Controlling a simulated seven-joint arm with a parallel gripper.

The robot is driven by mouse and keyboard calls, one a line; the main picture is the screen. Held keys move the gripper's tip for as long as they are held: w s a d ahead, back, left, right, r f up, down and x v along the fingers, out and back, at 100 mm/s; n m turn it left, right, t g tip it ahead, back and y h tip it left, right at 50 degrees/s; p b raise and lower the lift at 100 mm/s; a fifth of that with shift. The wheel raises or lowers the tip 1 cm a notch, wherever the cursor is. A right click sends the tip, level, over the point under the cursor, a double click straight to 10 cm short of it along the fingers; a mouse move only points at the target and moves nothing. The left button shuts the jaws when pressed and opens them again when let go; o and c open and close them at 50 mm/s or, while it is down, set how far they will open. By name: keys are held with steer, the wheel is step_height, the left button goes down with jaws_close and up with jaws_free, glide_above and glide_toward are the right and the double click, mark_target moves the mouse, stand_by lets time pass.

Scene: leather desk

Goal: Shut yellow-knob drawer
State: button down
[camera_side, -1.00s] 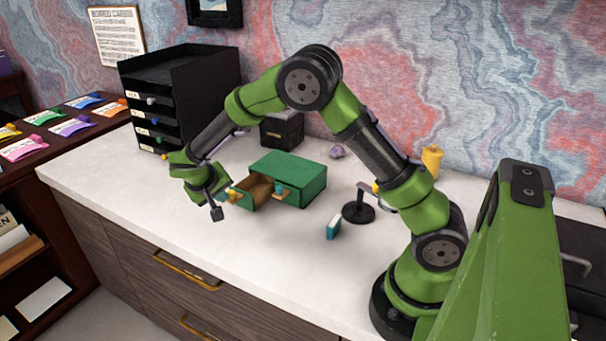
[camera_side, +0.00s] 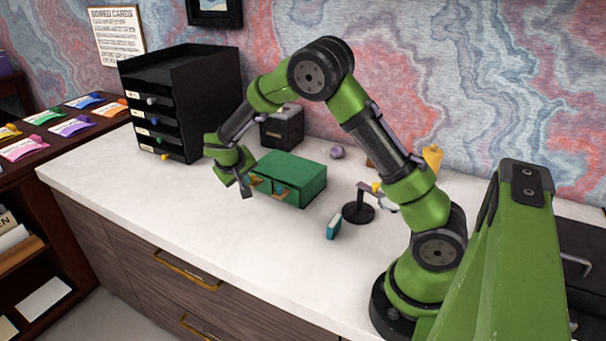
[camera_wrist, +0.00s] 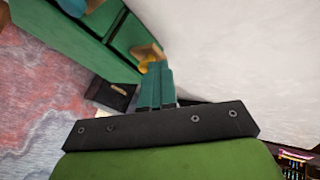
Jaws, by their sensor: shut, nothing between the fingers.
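The green drawer box (camera_side: 300,172) stands on the white desktop. The right drawer front carries another knob (camera_side: 281,193). My gripper (camera_side: 246,190) is shut and empty, in front of the left drawer. The fingers partly hide the knob and drawer edge.
A black drawer stack (camera_side: 185,95) stands at the back left; its lowest drawer also has a small yellow knob (camera_side: 165,157). A black box (camera_side: 282,130) is behind the green box. A teal block (camera_side: 334,228) and black stand (camera_side: 358,211) are at the right. The front desktop is clear.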

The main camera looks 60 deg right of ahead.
steer(key=shift+s+d, duration=0.15)
steer(key=shift+d, duration=0.15)
steer(key=a, duration=0.1)
steer(key=w+a, duration=0.1)
steer(key=a, duration=0.1)
steer(key=shift+w+a, duration=0.25)
steer(key=shift+a, duration=0.05)
steer(key=a+v, duration=0.1)
steer(key=v, duration=0.9)
steer(key=s+a+r+t+y, duration=0.1)
steer(key=s+a+r+y, duration=0.1)
steer(key=s, duration=0.6)
steer(key=s+a+r+t+y, duration=0.2)
steer(key=s+r+y, duration=0.2)
steer(key=s, duration=0.4)
steer(key=s+a+r+n+t+y, duration=0.1)
steer(key=s+a+r+y, duration=0.1)
steer(key=s, duration=0.6)
steer(key=shift+a+r+t+y, duration=0.25)
steer(key=shift+r+t+y, duration=0.2)
steer(key=shift+r, duration=0.45)
